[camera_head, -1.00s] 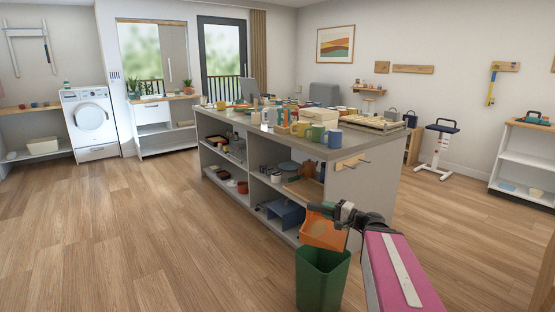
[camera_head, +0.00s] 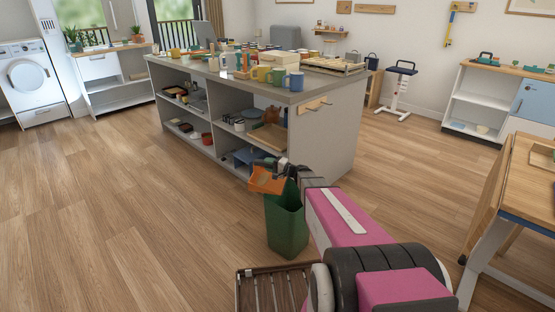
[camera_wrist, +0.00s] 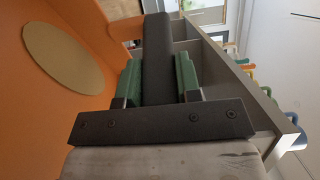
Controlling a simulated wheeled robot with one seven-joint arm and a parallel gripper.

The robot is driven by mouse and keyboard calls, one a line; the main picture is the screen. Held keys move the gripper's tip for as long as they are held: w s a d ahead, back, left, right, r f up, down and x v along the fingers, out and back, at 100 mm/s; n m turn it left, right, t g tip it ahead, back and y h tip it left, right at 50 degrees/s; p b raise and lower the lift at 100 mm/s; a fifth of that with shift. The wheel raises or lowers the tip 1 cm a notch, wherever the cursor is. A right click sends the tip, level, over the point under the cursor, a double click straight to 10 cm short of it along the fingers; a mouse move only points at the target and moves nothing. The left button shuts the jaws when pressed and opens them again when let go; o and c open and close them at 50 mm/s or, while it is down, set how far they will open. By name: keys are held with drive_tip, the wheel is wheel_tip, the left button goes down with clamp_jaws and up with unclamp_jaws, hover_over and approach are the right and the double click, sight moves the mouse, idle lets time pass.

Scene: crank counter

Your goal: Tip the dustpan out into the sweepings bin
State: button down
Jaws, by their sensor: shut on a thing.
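The orange dustpan (camera_head: 267,180) is in my gripper (camera_head: 282,165), above the left part of the green sweepings bin's rim in the head view. The bin (camera_head: 286,222) stands upright on the floor by the island's near end. In the wrist view my gripper (camera_wrist: 158,82) is shut on the dustpan's dark handle (camera_wrist: 157,60), with a green finger pad on each side. The orange pan (camera_wrist: 30,120) fills the left of that view, with a flat tan disc (camera_wrist: 65,60) against it. The inside of the bin is hidden.
The island (camera_head: 330,140) stands just behind the bin, its top crowded with mugs and boxes. A brown slatted rack (camera_head: 275,288) is at the lower middle. A wooden table (camera_head: 535,180) is at the right. Open floor (camera_head: 90,220) lies to the left.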

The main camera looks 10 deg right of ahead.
drive_tip(key=w+f, duration=0.1)
drive_tip(key=w+a+f, duration=0.1)
drive_tip(key=w+f, duration=0.1)
drive_tip(key=f, duration=0.1)
drive_tip(key=shift+w+a+f, duration=0.1)
drive_tip(key=shift+a, duration=0.25)
drive_tip(key=shift+d+f+t, duration=0.15)
drive_tip(key=shift+f+t, duration=0.15)
drive_tip(key=shift+f, duration=0.05)
drive_tip(key=shift+s+d+f+m+t+y, duration=0.15)
drive_tip(key=shift+d+m+t+y, duration=0.05)
drive_tip(key=shift+d+y, duration=0.2)
drive_tip(key=shift+s+d+f+m+t+y, duration=0.1)
drive_tip(key=shift+s+d+m+t+y, duration=0.1)
drive_tip(key=shift+d+y, duration=0.15)
